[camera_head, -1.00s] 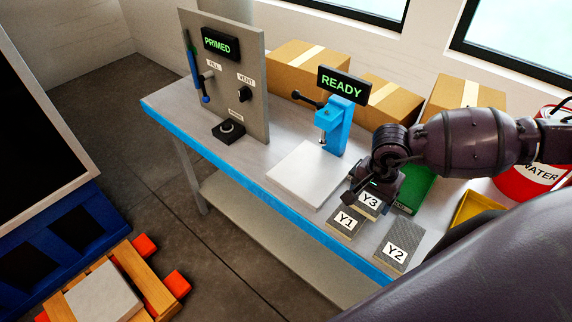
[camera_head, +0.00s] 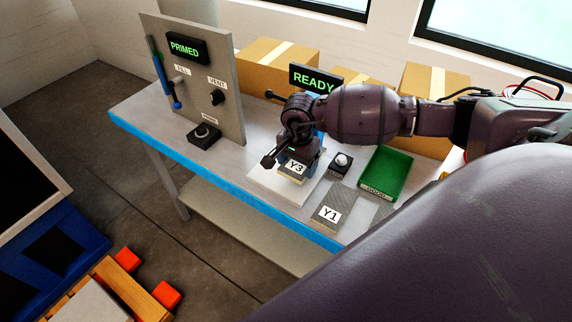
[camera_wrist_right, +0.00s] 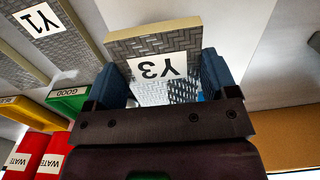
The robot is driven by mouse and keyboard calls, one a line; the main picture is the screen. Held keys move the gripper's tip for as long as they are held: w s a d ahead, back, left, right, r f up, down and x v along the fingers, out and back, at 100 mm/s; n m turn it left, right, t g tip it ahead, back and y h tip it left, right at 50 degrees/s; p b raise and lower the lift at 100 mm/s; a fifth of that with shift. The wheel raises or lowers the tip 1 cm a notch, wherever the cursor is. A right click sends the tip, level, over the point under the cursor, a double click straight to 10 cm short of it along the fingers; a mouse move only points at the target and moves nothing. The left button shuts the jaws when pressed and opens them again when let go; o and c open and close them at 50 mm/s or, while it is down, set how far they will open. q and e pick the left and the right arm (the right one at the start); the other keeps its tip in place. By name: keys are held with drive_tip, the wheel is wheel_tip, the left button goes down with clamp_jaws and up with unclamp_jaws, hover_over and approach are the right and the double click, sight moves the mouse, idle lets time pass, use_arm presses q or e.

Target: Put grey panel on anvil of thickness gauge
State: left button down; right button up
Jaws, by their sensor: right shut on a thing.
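My right gripper (camera_head: 291,160) is shut on the grey panel marked Y3 (camera_head: 295,170). It holds the panel over the white plate (camera_head: 262,184) in front of the thickness gauge. The gauge's READY display (camera_head: 314,80) shows; its blue body and anvil are mostly hidden behind my arm. In the right wrist view the Y3 panel (camera_wrist_right: 150,45), with a ribbed grey face, sits between the blue fingers (camera_wrist_right: 165,78). I cannot tell whether the panel touches the plate. The grey panel marked Y1 (camera_head: 336,200) lies on the bench. My left gripper is not in view.
A black box with a white button (camera_head: 341,161) and a green GOOD tray (camera_head: 388,172) stand right of the plate. A PRIMED board (camera_head: 222,85) stands left on the bench. Cardboard boxes (camera_head: 278,62) line the back. Bare bench (camera_head: 215,162) lies left of the plate.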

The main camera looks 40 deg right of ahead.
sight(286, 160)
drive_tip(key=w, duration=0.1)
drive_tip(key=w+a, duration=0.1)
drive_tip(key=w, duration=0.1)
drive_tip(key=shift+w+a, duration=0.1)
drive_tip(key=shift+a, duration=0.1)
wheel_tip(286, 160, down, 3)
drive_tip(key=shift+f+p, duration=0.2)
drive_tip(key=shift+p, duration=0.2)
drive_tip(key=shift+f, duration=0.2)
drive_tip(key=o, duration=1)
drive_tip(key=shift+c, duration=0.2)
